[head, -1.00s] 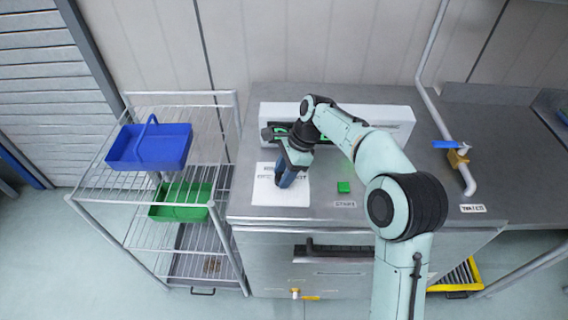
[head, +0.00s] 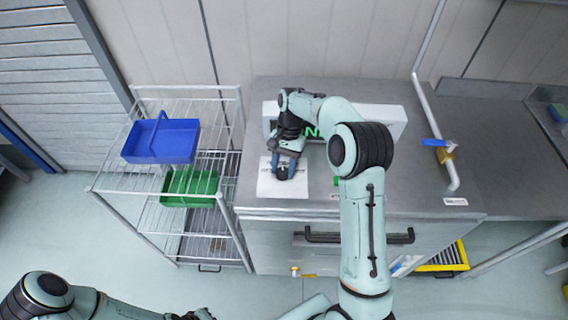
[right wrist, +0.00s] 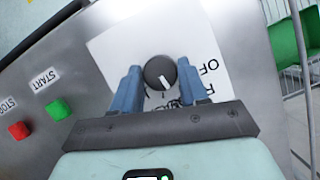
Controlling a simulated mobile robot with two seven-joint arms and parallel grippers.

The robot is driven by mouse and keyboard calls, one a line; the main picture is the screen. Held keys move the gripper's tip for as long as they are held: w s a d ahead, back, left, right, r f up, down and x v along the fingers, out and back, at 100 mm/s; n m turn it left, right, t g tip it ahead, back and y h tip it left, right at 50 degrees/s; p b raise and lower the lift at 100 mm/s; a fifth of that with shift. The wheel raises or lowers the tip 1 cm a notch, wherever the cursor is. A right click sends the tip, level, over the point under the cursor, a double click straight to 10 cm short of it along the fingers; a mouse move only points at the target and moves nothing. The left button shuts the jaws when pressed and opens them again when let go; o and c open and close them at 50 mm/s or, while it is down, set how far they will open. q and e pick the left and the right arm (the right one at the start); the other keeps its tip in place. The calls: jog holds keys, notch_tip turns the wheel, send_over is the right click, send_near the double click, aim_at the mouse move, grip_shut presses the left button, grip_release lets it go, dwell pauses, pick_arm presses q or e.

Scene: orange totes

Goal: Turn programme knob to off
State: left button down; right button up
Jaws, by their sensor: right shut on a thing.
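The programme knob (right wrist: 160,72), round and black with a white pointer line, sits on a white label plate (right wrist: 112,45) in the right wrist view. Its pointer aims down and slightly right in that view, while the printed OFF is to the knob's right. My right gripper (right wrist: 158,78) has its two blue fingers on either side of the knob and is shut on it. In the head view my right gripper (head: 284,172) is over the white plate (head: 295,188) and hides the knob. My left gripper (head: 198,314) is low at the bottom edge, its fingers unclear.
A green START button (right wrist: 58,109) and a red STOP button (right wrist: 19,130) stick up left of the plate in the wrist view. A wire rack (head: 112,178) with blue (head: 160,141) and green (head: 190,187) trays stands left of the machine. A pipe with a blue-handled valve (head: 436,143) stands right.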

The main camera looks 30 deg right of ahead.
jog(key=n+h, duration=0.1)
jog(key=n, duration=0.2)
jog(key=n+g+h, duration=0.1)
jog(key=n, duration=0.2)
jog(key=shift+w+a+r+n, duration=0.1)
jog(key=shift+w+a+n, duration=0.1)
jog(key=shift+n, duration=0.1)
jog(key=n+h, duration=0.2)
jog(key=n, duration=0.3)
jog(key=shift+a+n, duration=0.15)
jog(key=shift+n, duration=0.15)
jog(key=shift+s+h, duration=0.1)
jog(key=shift+h, duration=0.2)
jog(key=o, duration=1)
jog(key=v, duration=1.3)
